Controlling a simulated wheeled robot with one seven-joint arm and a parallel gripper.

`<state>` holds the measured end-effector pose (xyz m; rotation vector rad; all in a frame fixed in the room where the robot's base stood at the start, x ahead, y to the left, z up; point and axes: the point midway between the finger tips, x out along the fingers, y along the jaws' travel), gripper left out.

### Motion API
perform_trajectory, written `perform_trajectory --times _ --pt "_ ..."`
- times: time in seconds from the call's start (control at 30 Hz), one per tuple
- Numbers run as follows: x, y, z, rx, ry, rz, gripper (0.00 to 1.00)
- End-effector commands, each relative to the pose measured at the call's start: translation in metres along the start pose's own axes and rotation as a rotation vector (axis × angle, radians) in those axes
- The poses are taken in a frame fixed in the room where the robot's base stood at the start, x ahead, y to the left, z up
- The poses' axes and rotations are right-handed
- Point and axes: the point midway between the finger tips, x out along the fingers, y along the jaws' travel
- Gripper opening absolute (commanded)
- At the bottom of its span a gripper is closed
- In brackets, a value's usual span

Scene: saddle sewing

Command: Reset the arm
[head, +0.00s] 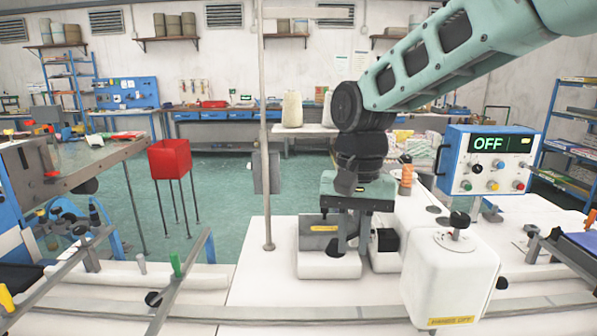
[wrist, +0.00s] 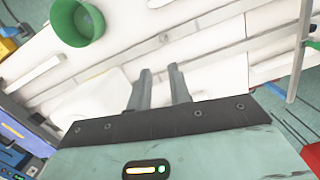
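My teal arm (head: 420,65) reaches in from the upper right of the head view. My gripper (head: 352,245) points down over the white worktable, close to the white machine parts. In the wrist view my gripper (wrist: 159,68) shows two grey fingers standing apart, with nothing between them. The table surface shows beyond the fingertips. In the head view the fingers are small and partly merge with the machine behind them.
A control box (head: 488,160) reading OFF and a white machine housing (head: 450,275) stand to the right. A vertical pole (head: 265,120) stands left of my gripper. A red bin (head: 170,158) on thin legs is farther left. A green round object (wrist: 78,22) shows in the wrist view.

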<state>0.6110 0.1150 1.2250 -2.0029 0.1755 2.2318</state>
Motion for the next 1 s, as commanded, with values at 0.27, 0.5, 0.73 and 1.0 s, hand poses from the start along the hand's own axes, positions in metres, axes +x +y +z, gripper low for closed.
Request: perform_trajectory --times 0.27,0.5,0.73,1.0 --pt "0.059 0.041 0.130 -0.523 0.047 -0.048 0.20" --pt "0.099 0.083 0.189 -0.807 0.104 -0.014 0.20" --pt "0.107 0.092 0.199 -0.862 0.114 -0.003 0.20" --pt "0.106 0.092 0.198 -0.860 0.112 -0.003 0.20"
